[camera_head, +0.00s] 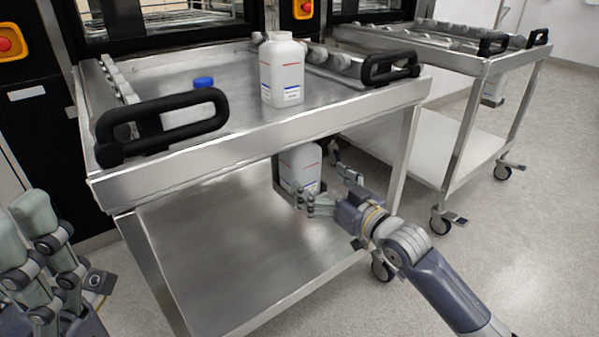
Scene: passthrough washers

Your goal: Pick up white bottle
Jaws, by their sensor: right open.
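A second white bottle (282,72) stands upright on the cart's top. My left gripper (48,225) is at the lower left, cut off by the frame.
The near cart's top rim (250,140) overhangs the lower shelf (235,245), which is mostly bare. Black handles (390,68) stick up at the cart's corners. A second cart (440,45) stands to the right, with open floor in front of it.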

